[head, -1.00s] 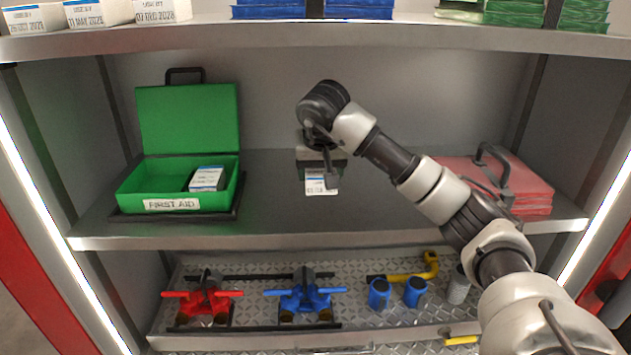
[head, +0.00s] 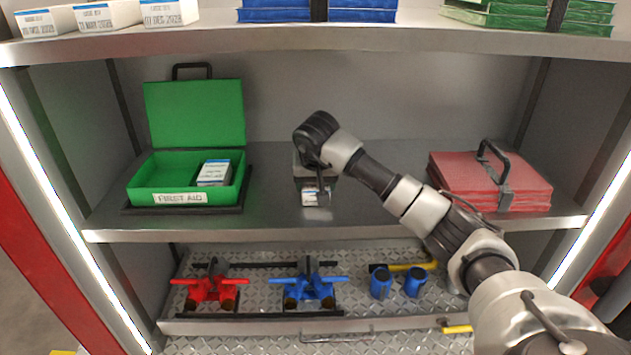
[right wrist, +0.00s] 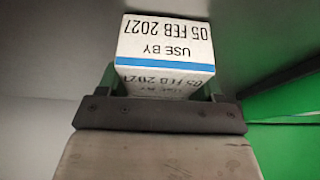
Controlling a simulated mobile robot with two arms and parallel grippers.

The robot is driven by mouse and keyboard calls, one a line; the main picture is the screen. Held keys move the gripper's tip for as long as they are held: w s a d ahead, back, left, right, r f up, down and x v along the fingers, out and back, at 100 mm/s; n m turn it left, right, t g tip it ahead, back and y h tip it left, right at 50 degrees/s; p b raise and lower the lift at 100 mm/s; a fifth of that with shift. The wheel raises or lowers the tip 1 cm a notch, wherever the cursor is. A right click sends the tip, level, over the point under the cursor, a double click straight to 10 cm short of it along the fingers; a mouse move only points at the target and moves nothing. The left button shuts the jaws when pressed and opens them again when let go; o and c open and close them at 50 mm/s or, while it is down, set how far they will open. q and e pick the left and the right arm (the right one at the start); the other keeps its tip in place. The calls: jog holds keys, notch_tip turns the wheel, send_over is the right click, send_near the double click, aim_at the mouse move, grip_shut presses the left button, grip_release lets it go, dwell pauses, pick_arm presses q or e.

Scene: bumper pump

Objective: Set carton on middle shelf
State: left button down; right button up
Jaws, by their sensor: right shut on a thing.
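A small white carton with a blue stripe (head: 313,197) is in my right gripper (head: 316,188), above the middle shelf (head: 270,225), right of the first aid box. The right wrist view shows the carton (right wrist: 165,45) close up, printed "USE BY 05 FEB 2027", clasped between the fingers of my right gripper (right wrist: 165,85). I cannot tell whether the carton's underside touches the shelf. My left gripper is not in view.
An open green first aid box (head: 180,180) holding another carton (head: 214,172) stands at the left. A stack of red flat packs (head: 490,182) lies at the right. Cartons (head: 107,15) line the upper shelf. Valves (head: 307,285) sit in the tray below.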

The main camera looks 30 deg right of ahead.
jog(key=o, duration=0.9)
jog(key=shift+f, duration=0.1)
jog(key=shift+o, duration=0.2)
jog(key=shift+r, duration=0.3)
jog(key=b+v, duration=0.2)
jog(key=v, duration=0.9)
jog(key=shift+r+b, duration=0.3)
jog(key=shift+r, duration=0.05)
jog(key=shift+s+a, duration=0.1)
